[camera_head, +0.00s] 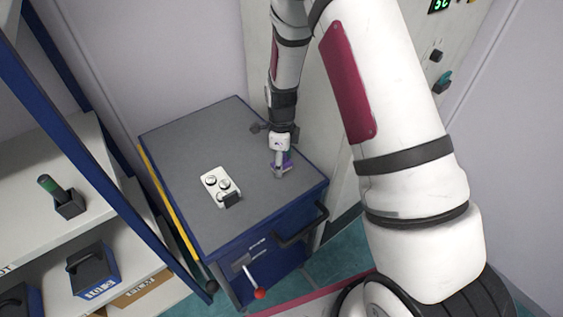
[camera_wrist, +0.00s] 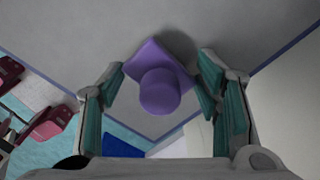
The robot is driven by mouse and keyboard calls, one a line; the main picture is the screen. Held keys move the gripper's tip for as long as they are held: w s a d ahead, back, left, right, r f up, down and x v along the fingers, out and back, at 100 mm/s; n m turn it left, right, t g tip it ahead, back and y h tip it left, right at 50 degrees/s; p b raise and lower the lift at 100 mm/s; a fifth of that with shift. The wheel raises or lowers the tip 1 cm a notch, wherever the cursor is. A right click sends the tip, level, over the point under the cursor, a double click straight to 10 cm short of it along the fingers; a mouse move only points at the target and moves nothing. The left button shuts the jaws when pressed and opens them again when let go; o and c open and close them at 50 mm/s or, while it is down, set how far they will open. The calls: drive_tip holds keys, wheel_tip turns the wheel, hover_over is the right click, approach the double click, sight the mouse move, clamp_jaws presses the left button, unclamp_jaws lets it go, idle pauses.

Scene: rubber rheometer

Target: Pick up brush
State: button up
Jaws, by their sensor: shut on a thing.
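The purple brush (camera_wrist: 159,91) shows in the wrist view as a flat squarish piece with a round knob toward the camera. It sits between the two teal-padded fingers of my gripper (camera_wrist: 163,66), which is shut on it. The head view shows my gripper (camera_head: 281,167) pointing down over the right part of the grey cabinet top (camera_head: 190,135). A bit of the purple brush (camera_head: 288,159) shows beside the fingers there. I cannot tell whether the brush touches the top or is just above it.
A white holder (camera_head: 213,184) with round pieces and a dark block stands left of my gripper on the cabinet top. A red-knobbed lever (camera_head: 260,293) sticks out in front. Shelves (camera_head: 75,190) stand at left, and a control panel (camera_head: 436,90) stands at right. The far cabinet top is clear.

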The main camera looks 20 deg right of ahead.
drive_tip(key=shift+r, duration=0.4)
wheel_tip(320, 180, up, 2)
drive_tip(key=shift+r, duration=0.2)
drive_tip(key=s+a, duration=0.3)
drive_tip(key=a, duration=0.1)
drive_tip(key=s+a, duration=0.3)
drive_tip(key=s, duration=0.1)
drive_tip(key=s+a+r, duration=0.1)
drive_tip(key=s+a, duration=0.3)
drive_tip(key=shift+a+r, duration=0.1)
drive_tip(key=shift+a, duration=0.2)
drive_tip(key=shift+o, duration=0.9)
